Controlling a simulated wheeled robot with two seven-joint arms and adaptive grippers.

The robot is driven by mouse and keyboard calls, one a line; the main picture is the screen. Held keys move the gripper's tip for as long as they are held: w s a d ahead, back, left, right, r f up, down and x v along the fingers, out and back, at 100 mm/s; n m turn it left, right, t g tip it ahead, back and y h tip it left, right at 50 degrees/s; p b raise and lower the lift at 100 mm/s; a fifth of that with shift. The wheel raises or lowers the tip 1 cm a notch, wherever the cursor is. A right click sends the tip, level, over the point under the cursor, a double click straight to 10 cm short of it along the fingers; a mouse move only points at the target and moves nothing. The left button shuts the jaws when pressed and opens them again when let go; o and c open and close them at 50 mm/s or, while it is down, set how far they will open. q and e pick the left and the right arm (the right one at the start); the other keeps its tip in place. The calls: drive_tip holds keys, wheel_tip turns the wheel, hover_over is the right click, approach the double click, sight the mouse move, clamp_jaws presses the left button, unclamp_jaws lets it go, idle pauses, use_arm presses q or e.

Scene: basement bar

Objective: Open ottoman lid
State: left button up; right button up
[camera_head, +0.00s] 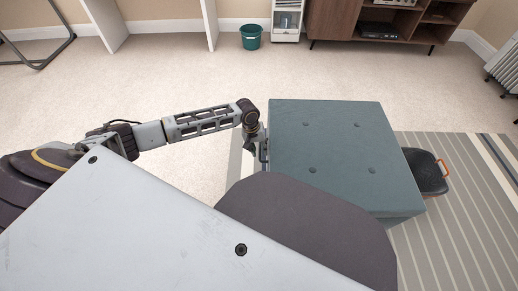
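The ottoman (335,145) is a blue-grey box with a flat, tufted top, in the middle of the head view, right of my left arm. Its lid looks level; no gap shows from this angle. My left arm reaches in from the left, and my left gripper (262,150) is at the ottoman's left side, close to its upper edge. The gripper is small and partly hidden by its own wrist, so I cannot tell whether its fingers are open or touching the lid. The ottoman's near left part is hidden behind my own body. My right gripper is not in view.
A green bin (250,37), a white unit (287,20) and a wooden cabinet (345,22) stand at the back. The carpet behind the ottoman is clear.

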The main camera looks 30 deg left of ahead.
use_arm(q)
clamp_jaws()
drive_tip(key=shift+r, duration=0.15)
idle(0.4)
